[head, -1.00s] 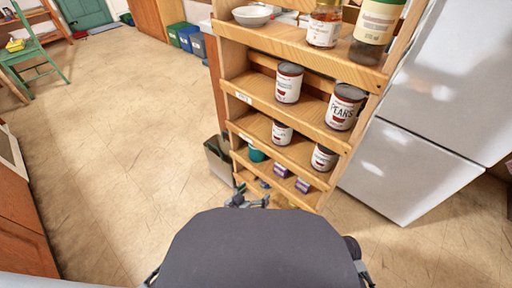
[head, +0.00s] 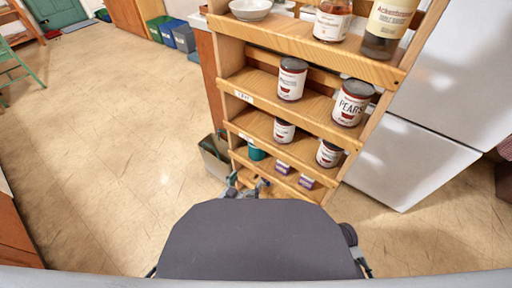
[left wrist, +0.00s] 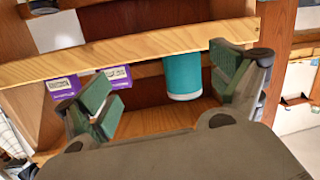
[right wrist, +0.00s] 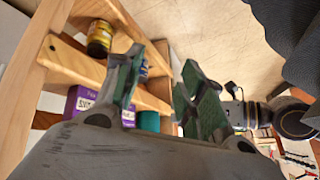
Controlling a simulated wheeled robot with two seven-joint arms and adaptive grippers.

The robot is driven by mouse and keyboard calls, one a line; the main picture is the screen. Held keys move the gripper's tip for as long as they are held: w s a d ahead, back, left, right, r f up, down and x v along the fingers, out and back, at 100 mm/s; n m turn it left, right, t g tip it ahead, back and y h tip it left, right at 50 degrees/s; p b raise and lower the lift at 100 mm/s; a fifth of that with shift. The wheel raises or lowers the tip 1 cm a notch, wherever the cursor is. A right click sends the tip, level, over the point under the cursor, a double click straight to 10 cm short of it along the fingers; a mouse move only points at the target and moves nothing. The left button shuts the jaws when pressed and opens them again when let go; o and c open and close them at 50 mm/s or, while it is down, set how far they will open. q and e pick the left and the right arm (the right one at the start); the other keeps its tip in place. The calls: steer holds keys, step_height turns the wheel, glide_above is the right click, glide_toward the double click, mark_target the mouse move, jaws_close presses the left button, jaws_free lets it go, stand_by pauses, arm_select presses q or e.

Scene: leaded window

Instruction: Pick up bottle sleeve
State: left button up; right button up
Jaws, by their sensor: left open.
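The teal cylinder (head: 257,153), which looks like the bottle sleeve, stands on a low shelf at the left end of the wooden rack in the head view. In the left wrist view the teal sleeve (left wrist: 183,76) shows beyond the fingers, partly behind a wooden rail. My left gripper (head: 247,188) is low in front of the rack, open and empty, apart from the sleeve. My right gripper (right wrist: 160,72) is open and empty in its wrist view, with part of the teal sleeve (right wrist: 149,121) behind its fingers. It is not clearly seen in the head view.
The wooden rack (head: 262,93) holds cans, bottles and a white bowl (head: 250,9). Purple boxes (head: 283,168) share the low shelf. A grey bin (head: 214,156) stands left of the rack, a white fridge (head: 410,165) right. Open floor (head: 110,130) lies left.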

mark_target(253, 152)
arm_select(q)
steer(key=r+t, duration=0.1)
steer(key=w+a+r+t, duration=0.1)
steer(key=a+r, duration=0.1)
steer(key=r, duration=0.1)
steer(key=shift+w+t+y, duration=0.3)
steer(key=shift+w+t, duration=0.05)
steer(key=shift+t, duration=0.05)
arm_select(e)
steer(key=shift+s+f+g, duration=0.3)
steer(key=shift+s, duration=0.1)
arm_select(q)
steer(key=shift+w, duration=0.1)
arm_select(e)
steer(key=shift+f, duration=0.1)
arm_select(q)
steer(key=shift+b+x, duration=1.2)
steer(key=shift+x, duration=3)
arm_select(e)
steer(key=shift+m+t, duration=0.4)
steer(key=shift+t, duration=0.1)
steer(key=shift+w+a+f, duration=0.1)
steer(key=shift+a+f, duration=0.1)
steer(key=shift+f, duration=1.05)
steer(key=shift+a+f, duration=0.2)
steer(key=shift+f, duration=1.05)
arm_select(q)
steer(key=shift+b, duration=0.3)
